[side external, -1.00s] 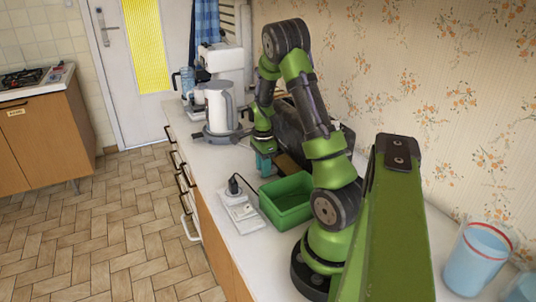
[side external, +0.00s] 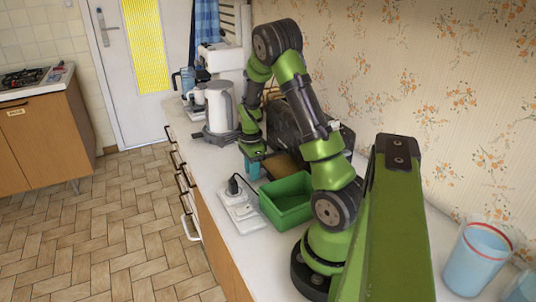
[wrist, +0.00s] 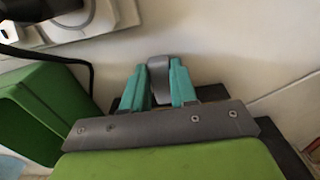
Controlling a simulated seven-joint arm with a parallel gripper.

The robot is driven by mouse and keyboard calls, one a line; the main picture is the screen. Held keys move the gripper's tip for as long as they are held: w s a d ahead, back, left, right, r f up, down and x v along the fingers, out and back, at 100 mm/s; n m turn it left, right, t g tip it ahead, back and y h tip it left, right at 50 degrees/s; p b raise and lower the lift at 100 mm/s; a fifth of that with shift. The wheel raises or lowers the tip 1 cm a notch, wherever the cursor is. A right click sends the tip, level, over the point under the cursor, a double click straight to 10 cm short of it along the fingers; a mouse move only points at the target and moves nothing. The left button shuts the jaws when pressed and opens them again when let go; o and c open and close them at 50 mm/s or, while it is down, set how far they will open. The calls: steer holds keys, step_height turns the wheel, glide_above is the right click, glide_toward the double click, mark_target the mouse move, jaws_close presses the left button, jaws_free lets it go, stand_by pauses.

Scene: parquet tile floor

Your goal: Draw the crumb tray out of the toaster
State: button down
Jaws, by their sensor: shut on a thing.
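The dark toaster (side external: 283,124) stands on the counter against the wall, partly hidden behind my arm. A flat brownish piece, which looks like the crumb tray (side external: 284,166), shows low in front of it, between my gripper and the arm. My gripper (side external: 253,169) is low over the counter at the left end of this piece. In the wrist view its teal fingers (wrist: 159,86) are shut on a grey rounded tab (wrist: 159,72), seemingly the tray's handle. The rest of the tray is hidden there by the gripper body. How much of it still lies inside the toaster I cannot tell.
A green bin (side external: 287,202) sits just in front of the gripper; it also shows at left in the wrist view (wrist: 40,115). A white socket strip (side external: 239,208) with a black plug lies beside it. Counter left of the gripper is narrow.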

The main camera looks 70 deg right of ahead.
steer(key=shift+w+a, duration=1.4)
steer(key=shift+w+a, duration=0.1)
steer(key=shift+r, duration=4.05)
